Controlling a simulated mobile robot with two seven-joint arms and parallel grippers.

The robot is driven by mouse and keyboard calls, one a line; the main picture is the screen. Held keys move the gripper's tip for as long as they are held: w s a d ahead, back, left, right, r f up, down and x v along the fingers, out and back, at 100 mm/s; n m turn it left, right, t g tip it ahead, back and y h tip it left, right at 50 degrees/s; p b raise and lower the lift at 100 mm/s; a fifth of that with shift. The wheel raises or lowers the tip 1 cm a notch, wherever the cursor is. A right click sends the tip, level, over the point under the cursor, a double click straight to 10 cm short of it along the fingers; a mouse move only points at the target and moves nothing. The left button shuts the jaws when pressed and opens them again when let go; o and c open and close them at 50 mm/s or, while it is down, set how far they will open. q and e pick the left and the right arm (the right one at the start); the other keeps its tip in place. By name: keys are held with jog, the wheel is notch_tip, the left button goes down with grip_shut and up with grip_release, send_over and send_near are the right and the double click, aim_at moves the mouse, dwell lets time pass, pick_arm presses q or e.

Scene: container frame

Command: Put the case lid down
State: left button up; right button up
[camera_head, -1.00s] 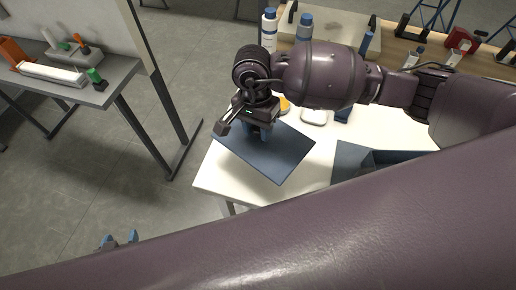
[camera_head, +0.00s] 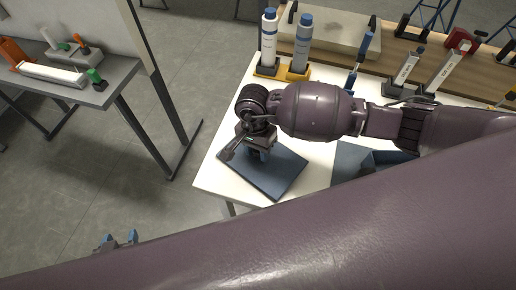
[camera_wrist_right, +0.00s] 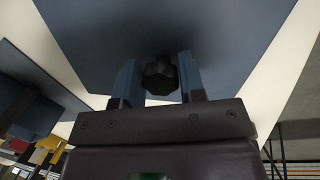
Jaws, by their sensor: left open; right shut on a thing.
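The case lid (camera_head: 280,178) is a flat dark blue panel at the front left of the white table, low over or on the tabletop; I cannot tell which. It also fills the top of the right wrist view (camera_wrist_right: 230,35). My right gripper (camera_head: 258,152) is shut on the lid's black knob (camera_wrist_right: 160,76), between its blue fingers. The dark blue case (camera_head: 388,160) lies to the right of the lid, partly hidden by my arm. My left gripper (camera_head: 118,241) is open and empty at the lower left, over the floor, well away from the lid.
A grey side table (camera_head: 90,92) with small tools stands at left. Open floor lies between the tables.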

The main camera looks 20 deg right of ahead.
jog(key=o, duration=1)
jog(key=shift+o, duration=0.2)
notch_tip(320, 180, up, 12)
jog(key=w, duration=0.2)
jog(key=shift+s+a+f, duration=0.1)
jog(key=shift+s+f, duration=0.05)
